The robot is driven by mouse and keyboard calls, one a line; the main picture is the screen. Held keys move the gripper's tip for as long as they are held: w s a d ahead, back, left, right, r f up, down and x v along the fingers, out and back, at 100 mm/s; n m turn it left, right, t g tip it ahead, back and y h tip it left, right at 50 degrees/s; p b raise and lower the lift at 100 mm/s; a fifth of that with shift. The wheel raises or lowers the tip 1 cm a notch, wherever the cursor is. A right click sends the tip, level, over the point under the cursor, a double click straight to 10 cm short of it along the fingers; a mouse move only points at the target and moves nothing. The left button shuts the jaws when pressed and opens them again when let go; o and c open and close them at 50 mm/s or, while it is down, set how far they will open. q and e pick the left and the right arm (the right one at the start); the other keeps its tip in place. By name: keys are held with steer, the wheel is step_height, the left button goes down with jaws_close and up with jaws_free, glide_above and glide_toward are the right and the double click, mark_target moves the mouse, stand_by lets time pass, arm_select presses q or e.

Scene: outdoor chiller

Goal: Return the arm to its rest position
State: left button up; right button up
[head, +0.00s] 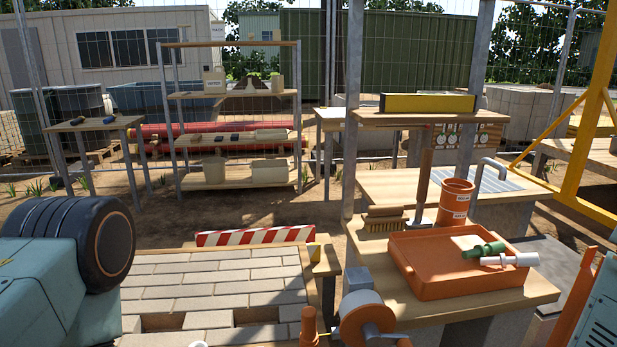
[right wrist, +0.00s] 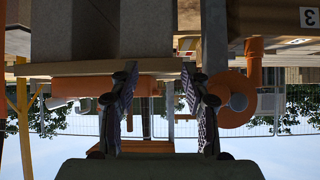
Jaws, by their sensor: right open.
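My right gripper (right wrist: 158,72) shows in the right wrist view, which is upside down. Its two dark, ridged fingers stand apart, and nothing is held between them. Behind the fingers are an orange tray-like edge and a wooden bench edge; I cannot tell the exact distance to them. An orange disc (right wrist: 232,85) with a grey centre shows beside the right finger. In the head view neither gripper can be made out. The left gripper is out of view.
In the head view a wooden bench holds an orange tray (head: 430,286) with a green and a white cylinder, an orange pipe (head: 455,203) and a brush (head: 388,228). A paved panel (head: 215,285) with a striped barrier (head: 256,236) lies left. Open dirt lies behind.

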steer(key=s+f+g, duration=0.3)
steer(key=s+f, duration=0.2)
steer(key=s, duration=0.3)
steer(key=s+a+f+g, duration=0.1)
steer(key=s+f+g, duration=0.3)
steer(key=s, duration=0.4)
steer(key=s+a+f+m+g+h, duration=0.1)
steer(key=s+f+g, duration=0.2)
steer(key=s+f, duration=0.3)
steer(key=shift+s, duration=1.05)
